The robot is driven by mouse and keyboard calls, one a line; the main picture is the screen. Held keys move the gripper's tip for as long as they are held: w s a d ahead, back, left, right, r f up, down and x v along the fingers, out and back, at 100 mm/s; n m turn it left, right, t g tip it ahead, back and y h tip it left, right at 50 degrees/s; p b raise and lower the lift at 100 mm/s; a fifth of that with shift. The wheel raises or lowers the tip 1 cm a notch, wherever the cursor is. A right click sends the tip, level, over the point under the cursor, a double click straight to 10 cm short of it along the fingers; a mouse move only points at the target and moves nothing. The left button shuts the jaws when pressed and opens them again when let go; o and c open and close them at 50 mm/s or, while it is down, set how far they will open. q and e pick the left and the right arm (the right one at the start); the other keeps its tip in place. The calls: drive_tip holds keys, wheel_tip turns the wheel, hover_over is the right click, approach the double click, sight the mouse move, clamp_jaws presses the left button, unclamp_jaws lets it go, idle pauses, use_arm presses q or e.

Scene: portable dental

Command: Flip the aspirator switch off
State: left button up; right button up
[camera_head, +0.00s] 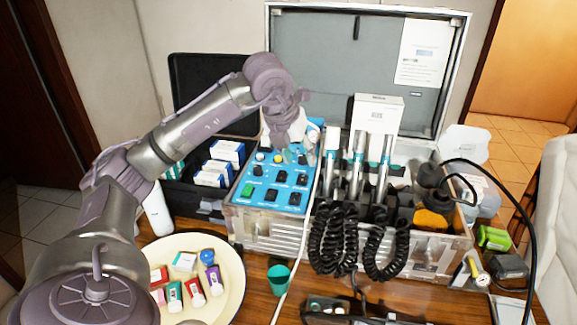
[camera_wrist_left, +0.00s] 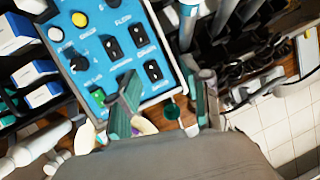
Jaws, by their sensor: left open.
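The blue control panel (camera_head: 285,210) is the sloped top of a metal box inside the open case. It bears several black switches, a green switch (camera_head: 247,190), and white and yellow buttons; their labels are too small to read, so I cannot tell which switch is the aspirator's. My left gripper (camera_head: 292,154) is open above the panel's back edge and hides part of it. In the left wrist view the panel (camera_wrist_left: 122,68) also shows black switches (camera_wrist_left: 112,48), and the open fingers (camera_wrist_left: 164,106) hang over its lower right edge. My right gripper is not in view.
Handpieces (camera_head: 357,165) with coiled black cords stand right of the panel. A white box (camera_head: 378,113) is behind them. A thin white cable crosses the panel's right side.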

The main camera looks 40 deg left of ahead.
use_arm(q)
drive_tip(key=s+a+r+n+y, duration=0.1)
drive_tip(key=a+r+n+y, duration=0.1)
drive_tip(key=a, duration=0.3)
approach(281, 175)
drive_tip(key=shift+g, duration=0.4)
drive_tip(key=x, duration=0.7)
drive_tip(key=shift+w+d+f+p, duration=0.1)
drive_tip(key=shift+w+f+p, duration=0.1)
drive_tip(key=shift+w+p, duration=0.15)
